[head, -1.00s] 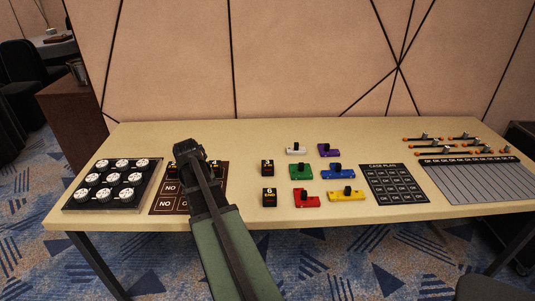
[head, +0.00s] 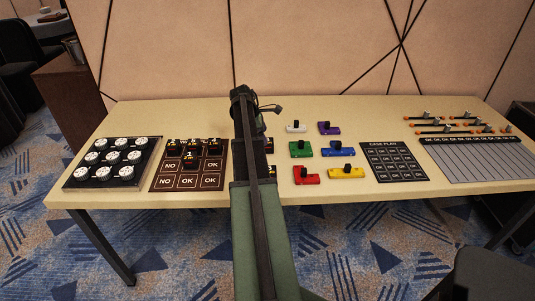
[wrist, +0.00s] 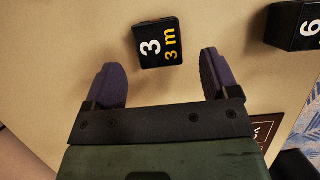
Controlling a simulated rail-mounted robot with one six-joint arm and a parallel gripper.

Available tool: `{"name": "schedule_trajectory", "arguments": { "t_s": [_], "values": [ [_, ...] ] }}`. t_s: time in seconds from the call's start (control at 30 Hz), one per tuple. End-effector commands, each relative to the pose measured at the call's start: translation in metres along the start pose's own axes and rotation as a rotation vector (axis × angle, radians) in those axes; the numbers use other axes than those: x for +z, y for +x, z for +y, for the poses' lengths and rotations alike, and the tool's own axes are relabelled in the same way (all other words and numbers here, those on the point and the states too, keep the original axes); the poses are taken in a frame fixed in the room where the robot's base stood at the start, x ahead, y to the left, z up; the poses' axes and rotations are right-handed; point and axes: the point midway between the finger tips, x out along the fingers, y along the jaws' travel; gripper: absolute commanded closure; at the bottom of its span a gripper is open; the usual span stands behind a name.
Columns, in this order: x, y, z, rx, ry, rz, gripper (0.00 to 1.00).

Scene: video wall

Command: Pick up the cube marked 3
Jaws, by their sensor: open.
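The cube marked 3 (wrist: 158,43) is black, with a white 3 and "3 m" in yellow. In the wrist view it lies on the table, slightly turned, just beyond and between the tips of my gripper (wrist: 159,64). The two purple fingers are apart, with nothing between them. In the head view my arm hides most of this cube (head: 270,145), leaving its right edge showing. My gripper (head: 257,106) is over the back middle of the table there.
The cube marked 6 (wrist: 297,25) is at the right in the wrist view. Coloured blocks, such as a green one (head: 301,149), stand to the right. A NO/OK board (head: 170,181) with several black cubes and a dial panel (head: 75,183) are left.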

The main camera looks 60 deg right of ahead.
Motion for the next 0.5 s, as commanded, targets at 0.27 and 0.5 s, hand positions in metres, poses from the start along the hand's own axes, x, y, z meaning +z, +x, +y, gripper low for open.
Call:
{"name": "schedule_trajectory", "arguments": {
  "t_s": [0.27, 0.5],
  "values": [
    [0.0, 0.033, 0.001, 0.0, 0.002, 0.0, 0.19],
    [0.003, 0.053, 0.001, 0.001, 0.0, 0.0, 0.19]
  ]
}}
